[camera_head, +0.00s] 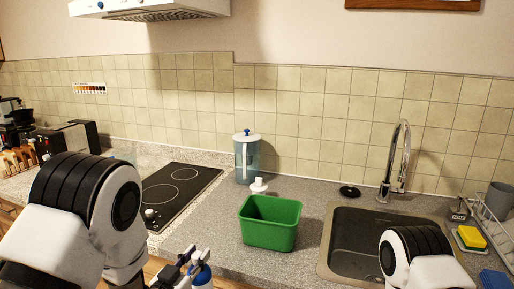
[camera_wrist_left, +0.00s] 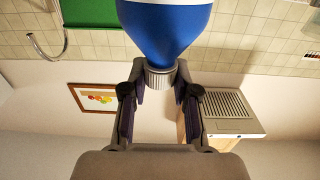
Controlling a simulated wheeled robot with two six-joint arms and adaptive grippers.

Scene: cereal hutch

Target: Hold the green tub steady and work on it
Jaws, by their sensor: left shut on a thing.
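The green tub (camera_head: 270,222) stands upright and open on the counter, left of the sink; its near wall hides most of its floor. In the left wrist view the tub (camera_wrist_left: 92,12) shows at the top left edge. My left gripper (camera_wrist_left: 160,76) is shut on the grey ribbed neck of a blue bottle (camera_wrist_left: 166,32). In the head view this gripper (camera_head: 189,260) is low in the picture, left of and nearer than the tub, apart from it. The bottle (camera_head: 203,274) is cut by the lower edge. My right gripper is out of view; only part of my right arm shows.
A clear canister with a white lid (camera_head: 246,158) stands behind the tub, with a small white object (camera_head: 259,186) between them. The black cooktop (camera_head: 178,192) lies left. The sink (camera_head: 358,240) and tall tap (camera_head: 395,160) are right, beside a dish rack (camera_head: 492,222) and yellow sponge (camera_head: 471,237).

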